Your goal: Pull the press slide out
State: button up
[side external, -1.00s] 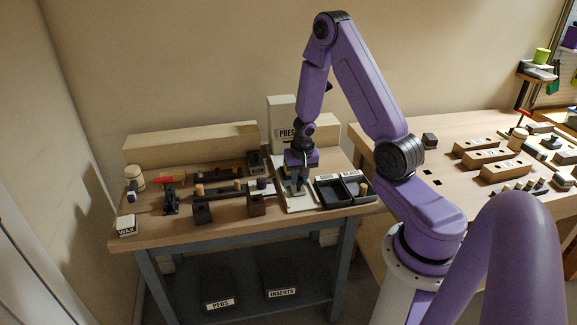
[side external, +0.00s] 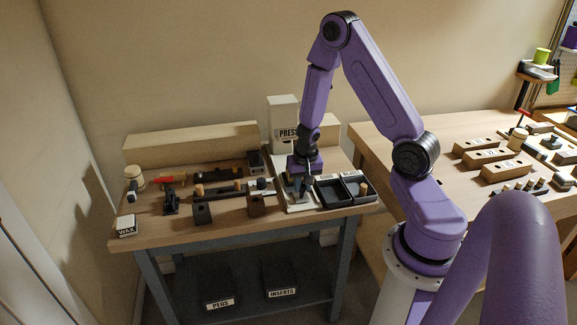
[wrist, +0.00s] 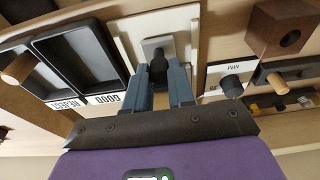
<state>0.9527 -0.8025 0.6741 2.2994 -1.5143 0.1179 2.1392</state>
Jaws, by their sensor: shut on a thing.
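The press (side external: 283,115) is a pale upright block labelled PRESS at the back of the bench, with a pale base plate (side external: 280,201) in front of it. In the wrist view the press slide (wrist: 151,44) is a grey plate with a dark knob (wrist: 158,65), lying over the cream base plate (wrist: 129,48). My gripper (wrist: 160,75) has its two blue-grey fingers on either side of the knob, shut on it. In the side view my gripper (side external: 298,192) is low over the base plate and hides most of the slide.
Black trays (side external: 328,192) labelled GOOD and REJECT stand just right of the press base. A brown block (side external: 256,205) and a dark block (side external: 202,212) stand to the left. A wax block (side external: 126,226) sits at the bench's front left corner.

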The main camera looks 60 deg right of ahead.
jog(key=shift+s+a, duration=0.1)
jog(key=shift+s, duration=0.05)
jog(key=shift+s+a, duration=0.65)
jog(key=o, duration=0.7)
jog(key=shift+o, duration=0.3)
jog(key=shift+w, duration=0.1)
